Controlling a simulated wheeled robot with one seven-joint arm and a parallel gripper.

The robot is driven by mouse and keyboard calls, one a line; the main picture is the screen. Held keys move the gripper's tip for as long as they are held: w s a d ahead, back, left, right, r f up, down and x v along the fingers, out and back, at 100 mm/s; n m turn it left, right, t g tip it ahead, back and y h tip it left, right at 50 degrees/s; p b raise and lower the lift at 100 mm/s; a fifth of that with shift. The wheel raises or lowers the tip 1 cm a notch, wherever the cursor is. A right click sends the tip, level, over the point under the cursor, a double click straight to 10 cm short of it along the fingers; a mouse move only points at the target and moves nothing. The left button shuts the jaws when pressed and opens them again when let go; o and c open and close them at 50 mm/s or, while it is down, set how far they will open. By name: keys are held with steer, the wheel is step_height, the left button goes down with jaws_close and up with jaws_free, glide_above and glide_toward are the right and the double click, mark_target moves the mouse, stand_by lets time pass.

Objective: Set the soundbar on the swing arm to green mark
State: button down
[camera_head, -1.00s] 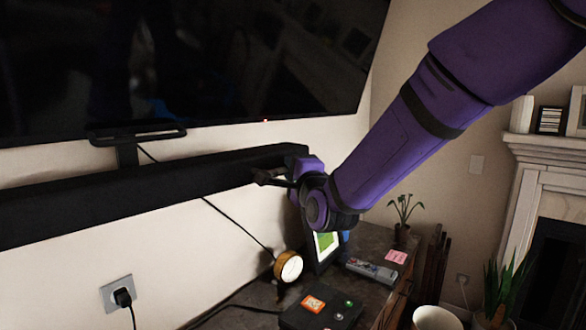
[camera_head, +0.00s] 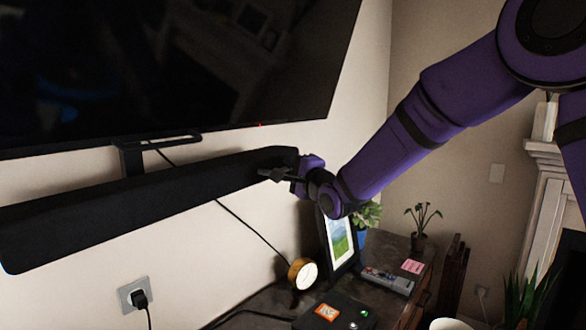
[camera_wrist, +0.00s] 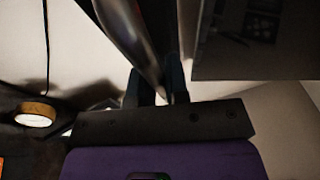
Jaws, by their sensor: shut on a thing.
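The soundbar (camera_head: 170,195) is a long black bar below the wall TV, slanting up from the left edge to its right end. A black bracket (camera_head: 130,160), seemingly the swing arm, shows behind it below the TV; the joint is mostly hidden. My gripper (camera_head: 278,174) is shut on the soundbar at its right end. In the wrist view my fingers (camera_wrist: 157,88) are at a dark, shiny bar (camera_wrist: 130,35) that runs up out of the picture. I cannot make out a green mark on the wall or arm.
The TV (camera_head: 200,70) hangs close above the soundbar.

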steer(key=c, duration=1.1)
jaws_free()
steer(key=shift+f, duration=0.1)
steer(key=shift+c, duration=0.2)
steer(key=shift+s+d, duration=0.1)
steer(key=shift+s, duration=0.05)
steer(key=v, duration=1)
steer(key=shift+s+d, duration=0.2)
steer(key=shift+d, duration=0.1)
steer(key=s+d+r+n+g+h, duration=0.1)
steer(key=s+d+n+g+h, duration=0.15)
steer(key=s+d+h, duration=0.45)
steer(key=s+d+r+n+g+h, duration=0.1)
steer(key=s+d+n+h, duration=0.2)
steer(key=d, duration=0.7)
steer(key=s+d+f+n+g+h, duration=0.1)
steer(key=s+d+n+g, duration=0.2)
steer(key=s, duration=0.8)
steer(key=s+d+f+n+g+h, duration=0.1)
steer(key=s+d, duration=0.5)
steer(key=s, duration=0.6)
steer(key=f+n+g, duration=0.1)
steer(key=n+g, duration=0.1)
steer(key=g, duration=0.1)
steer(key=shift+d+f, duration=0.2)
steer(key=shift+d, duration=0.2)
